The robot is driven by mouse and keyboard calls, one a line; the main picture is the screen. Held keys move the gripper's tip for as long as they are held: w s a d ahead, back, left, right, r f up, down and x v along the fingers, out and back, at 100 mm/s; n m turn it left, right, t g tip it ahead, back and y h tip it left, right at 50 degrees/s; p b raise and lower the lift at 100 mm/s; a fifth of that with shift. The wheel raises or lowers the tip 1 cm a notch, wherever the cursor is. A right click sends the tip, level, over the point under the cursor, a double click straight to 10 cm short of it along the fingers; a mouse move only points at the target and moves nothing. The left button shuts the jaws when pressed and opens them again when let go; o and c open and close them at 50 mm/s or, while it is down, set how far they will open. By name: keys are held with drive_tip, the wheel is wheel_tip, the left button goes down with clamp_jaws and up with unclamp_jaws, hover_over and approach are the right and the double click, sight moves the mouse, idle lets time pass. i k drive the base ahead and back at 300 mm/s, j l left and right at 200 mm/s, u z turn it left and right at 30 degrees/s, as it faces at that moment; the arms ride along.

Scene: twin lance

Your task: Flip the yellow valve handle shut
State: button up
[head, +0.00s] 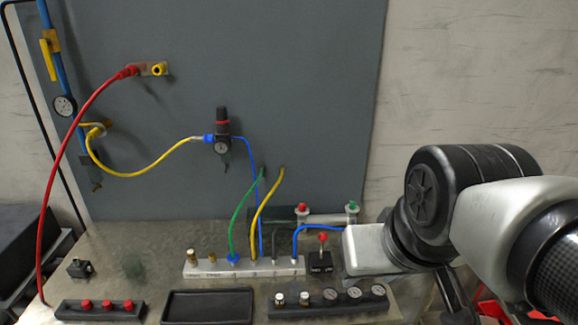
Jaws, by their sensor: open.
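The yellow valve handle (49,60) is at the upper left in the head view. It is a flat lever that hangs roughly upright alongside the blue pipe (59,74), just left of it. A brass valve body (52,40) joins handle and pipe. My arm comes in from the lower right, far from the handle. A pale block near the end of my arm shows at the bench, but no gripper fingers can be made out. Nothing of mine touches the handle.
A pressure gauge (65,106) sits below the handle, with a red hose (62,163) and a yellow hose (138,174) nearby. A regulator (222,135) hangs mid-panel. The bench (140,245) holds a manifold (265,266) and a black tray (207,306). Much of the grey panel (300,90) is bare.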

sight(45, 42)
drive_tip(key=j+u, duration=0.65)
drive_tip(key=j, duration=0.2)
drive_tip(key=j+u, duration=0.35)
drive_tip(key=i+j+z, duration=0.4)
drive_tip(key=j, duration=0.25)
drive_tip(key=j+z, duration=0.2)
drive_tip(key=j, duration=0.15)
drive_tip(key=i+j+z, duration=0.2)
drive_tip(key=j, duration=0.15)
drive_tip(key=j+z, duration=0.15)
drive_tip(key=j, duration=0.25)
